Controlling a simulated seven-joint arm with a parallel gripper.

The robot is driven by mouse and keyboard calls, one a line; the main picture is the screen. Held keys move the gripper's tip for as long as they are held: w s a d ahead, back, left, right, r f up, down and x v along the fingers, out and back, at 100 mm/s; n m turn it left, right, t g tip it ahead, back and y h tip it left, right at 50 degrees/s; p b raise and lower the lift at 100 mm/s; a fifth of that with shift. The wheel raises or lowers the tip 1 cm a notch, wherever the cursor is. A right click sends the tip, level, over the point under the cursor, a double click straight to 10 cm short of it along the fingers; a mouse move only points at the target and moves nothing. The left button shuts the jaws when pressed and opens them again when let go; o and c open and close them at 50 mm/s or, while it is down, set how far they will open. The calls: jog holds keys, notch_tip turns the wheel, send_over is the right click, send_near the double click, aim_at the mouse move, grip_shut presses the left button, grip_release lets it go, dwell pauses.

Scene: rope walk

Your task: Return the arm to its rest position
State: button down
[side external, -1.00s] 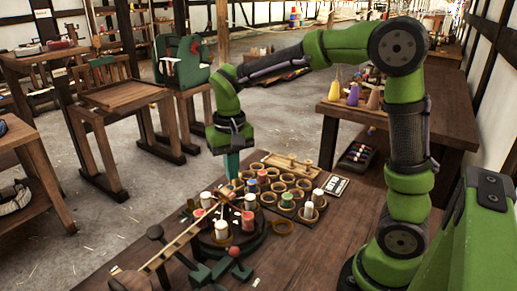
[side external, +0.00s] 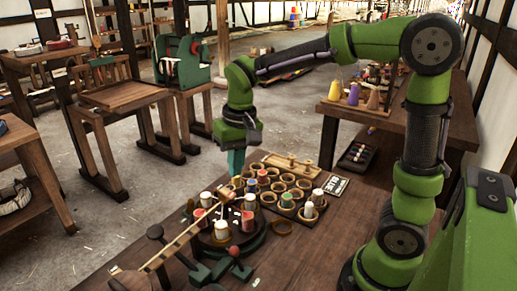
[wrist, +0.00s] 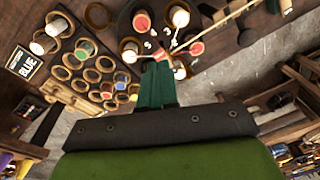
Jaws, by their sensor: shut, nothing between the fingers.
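My gripper (side external: 236,163) is shut, its teal fingers pointing down, empty, over the left side of the work table (side external: 310,248). Below it stands a rack of wooden ring holders (side external: 290,181), some with white, red or green-topped spools in them. A round dark turntable (side external: 216,248) with several spools sits just in front of the fingers.
A long wooden rod (side external: 178,246) leans across the turntable. Colored cones (side external: 353,94) stand on a table behind. A loose ring (side external: 282,227) lies in front of the rack.

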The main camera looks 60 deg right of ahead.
jog(key=s+r+t, duration=0.2)
jog(key=s+t, duration=0.1)
jog(key=s, duration=0.3)
jog(key=s+r+t+y, duration=0.1)
jog(key=s+t, duration=0.2)
jog(key=s, duration=0.3)
jog(key=shift+a+r+n, duration=0.35)
jog(key=shift+n, duration=0.05)
